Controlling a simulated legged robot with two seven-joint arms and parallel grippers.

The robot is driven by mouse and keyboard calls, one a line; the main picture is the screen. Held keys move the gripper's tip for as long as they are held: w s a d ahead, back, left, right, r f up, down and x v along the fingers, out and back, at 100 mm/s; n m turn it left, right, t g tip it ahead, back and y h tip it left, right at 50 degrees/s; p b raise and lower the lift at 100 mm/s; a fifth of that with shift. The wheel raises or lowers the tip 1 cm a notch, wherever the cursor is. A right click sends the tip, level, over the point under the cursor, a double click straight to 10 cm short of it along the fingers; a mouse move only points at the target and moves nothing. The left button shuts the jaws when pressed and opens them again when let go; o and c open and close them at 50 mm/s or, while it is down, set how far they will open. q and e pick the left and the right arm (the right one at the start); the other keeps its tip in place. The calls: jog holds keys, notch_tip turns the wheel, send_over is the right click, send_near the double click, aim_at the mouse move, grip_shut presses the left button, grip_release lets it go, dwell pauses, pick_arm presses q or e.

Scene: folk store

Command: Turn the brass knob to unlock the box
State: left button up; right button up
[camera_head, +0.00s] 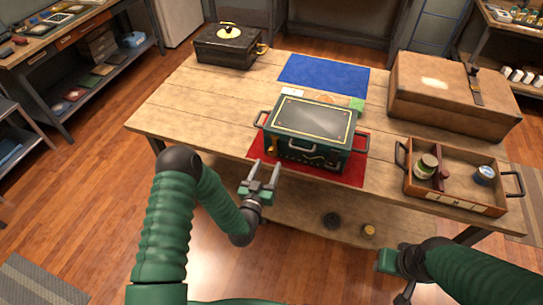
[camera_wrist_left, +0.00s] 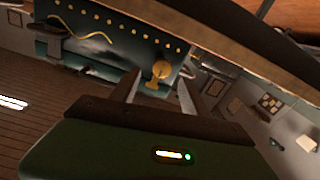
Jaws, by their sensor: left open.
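The green box (camera_head: 309,127) with a dark, gold-lined lid sits on a red mat (camera_head: 345,178) at the table's front middle. Its front face shows in the left wrist view (camera_wrist_left: 100,45) with a gold curve and a row of brass studs. The brass knob (camera_wrist_left: 161,69) is on that face, beyond and roughly between my left fingertips. My left gripper (camera_head: 266,164) is open and empty, in front of the box's left front corner and apart from the knob. My right gripper (camera_head: 404,292) is low at the bottom right, partly hidden; its jaws are unclear.
A black box (camera_head: 229,46) stands at the back left of the table, by a blue mat (camera_head: 323,74). A brown case (camera_head: 449,94) and a wooden tray (camera_head: 455,209) with small jars are at the right. The left part of the tabletop (camera_head: 190,105) is clear.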

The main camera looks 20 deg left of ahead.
aim_at(272, 154)
pick_arm(q)
jog(key=w, duration=0.4)
jog(key=shift+w+f, duration=0.1)
jog(key=shift+w, duration=0.3)
jog(key=shift+w+a, duration=0.2)
jog(key=shift+w, duration=0.05)
jog(key=shift+d, duration=0.1)
grip_shut()
